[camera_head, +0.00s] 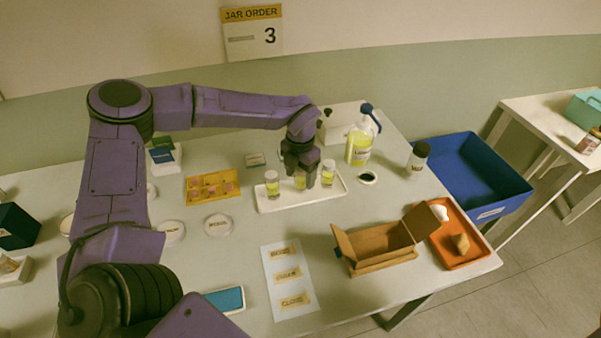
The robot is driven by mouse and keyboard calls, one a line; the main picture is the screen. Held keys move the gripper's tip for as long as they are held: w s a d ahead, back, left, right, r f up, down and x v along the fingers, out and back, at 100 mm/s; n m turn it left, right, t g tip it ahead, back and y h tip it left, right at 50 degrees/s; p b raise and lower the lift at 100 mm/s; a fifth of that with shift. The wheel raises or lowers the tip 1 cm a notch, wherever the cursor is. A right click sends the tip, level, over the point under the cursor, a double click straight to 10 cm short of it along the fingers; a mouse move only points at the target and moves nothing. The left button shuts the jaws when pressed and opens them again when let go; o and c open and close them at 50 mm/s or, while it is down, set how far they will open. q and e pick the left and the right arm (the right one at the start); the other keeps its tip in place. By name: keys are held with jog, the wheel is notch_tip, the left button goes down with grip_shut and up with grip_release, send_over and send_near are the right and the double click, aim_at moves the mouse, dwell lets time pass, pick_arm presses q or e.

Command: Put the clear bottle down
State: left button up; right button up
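A white tray (338,190) in the middle of the table carries a row of small clear bottles with yellow contents. The left bottle (272,186) stands upright at the tray's left end, and the right bottle (328,176) stands toward its right side. My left gripper (301,182) points down over the tray between these two. Its fingers are around a middle clear bottle (299,183), whose upper part they hide. This bottle looks upright and low over the tray; whether its base touches the tray is hard to tell. My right gripper is not in view.
A pump bottle (358,148) and a dark-capped jar (417,160) stand right of the tray. An open cardboard box (380,246), an orange tray (452,258) and a label sheet (284,270) lie in front. A blue bin (480,180) is beyond the table's right edge.

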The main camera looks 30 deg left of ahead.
pick_arm(q)
jog(key=shift+s, duration=0.1)
jog(key=shift+r, duration=0.1)
jog(key=shift+r, duration=0.2)
notch_tip(320, 180, up, 11)
jog(key=shift+f+b, duration=0.1)
jog(key=shift+b, duration=0.8)
jog(key=shift+r, duration=0.45)
